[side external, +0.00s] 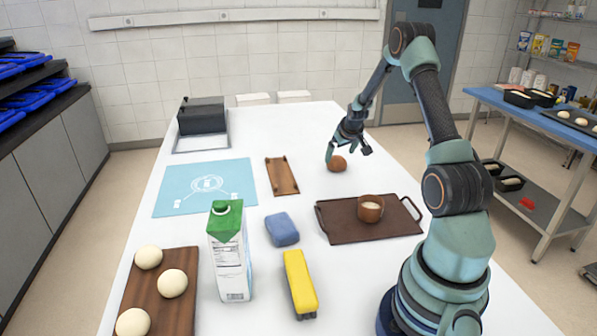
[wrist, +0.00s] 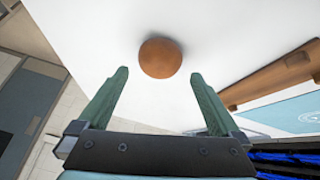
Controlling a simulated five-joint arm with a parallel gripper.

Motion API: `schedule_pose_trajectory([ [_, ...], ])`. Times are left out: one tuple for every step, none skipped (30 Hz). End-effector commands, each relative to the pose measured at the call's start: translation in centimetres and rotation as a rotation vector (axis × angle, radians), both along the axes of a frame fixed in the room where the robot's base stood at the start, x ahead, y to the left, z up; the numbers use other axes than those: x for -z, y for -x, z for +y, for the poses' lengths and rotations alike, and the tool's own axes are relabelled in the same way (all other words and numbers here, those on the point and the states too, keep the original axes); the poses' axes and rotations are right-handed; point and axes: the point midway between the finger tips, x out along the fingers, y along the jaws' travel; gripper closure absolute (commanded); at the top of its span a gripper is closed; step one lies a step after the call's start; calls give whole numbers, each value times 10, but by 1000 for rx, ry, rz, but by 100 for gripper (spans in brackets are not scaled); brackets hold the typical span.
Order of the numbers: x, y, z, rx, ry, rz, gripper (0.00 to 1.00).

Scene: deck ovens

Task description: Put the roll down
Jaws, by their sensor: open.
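The roll (side external: 337,163) is a round brown bun resting on the white table, right of the small wooden board. It also shows in the wrist view (wrist: 160,58), beyond and between the two fingertips. My gripper (side external: 348,152) is open just over and beside the roll in the side view. In the wrist view my gripper (wrist: 160,78) has its two green fingers spread wide, with nothing between them but table and the roll ahead. I cannot tell whether a finger touches the roll.
A small wooden board (side external: 282,176) and a blue mat (side external: 170,188) lie left of the roll. A carton (side external: 232,262), blue sponge (side external: 282,229), yellow block (side external: 300,284) and dough board (side external: 184,316) are in front.

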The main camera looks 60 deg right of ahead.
Motion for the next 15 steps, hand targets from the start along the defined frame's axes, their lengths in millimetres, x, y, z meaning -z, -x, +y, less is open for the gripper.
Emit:
schedule_pose_trajectory([
  [-8, 3, 3, 0, 2, -1, 0],
  [-13, 5, 5, 0, 2, -2, 0],
  [-18, 7, 8, 0, 2, -2, 0],
  [-23, 9, 10, 0, 3, -3, 0],
  [-26, 11, 12, 0, 2, -2, 0],
  [-31, 13, 14, 0, 2, -1, 0],
  [-34, 15, 16, 0, 2, -1, 0],
  [-38, 16, 18, 0, 2, -1, 0],
  [-42, 18, 20, 0, 2, -1, 0],
  [-45, 19, 21, 0, 2, -1, 0],
  [-47, 20, 22, 0, 2, -2, 0],
  [-50, 21, 24, 0, 2, -1, 0],
  [-52, 22, 25, 0, 1, -1, 0],
  [-53, 23, 26, 0, 1, 0, 0],
  [-55, 24, 26, 0, 1, -1, 0],
])
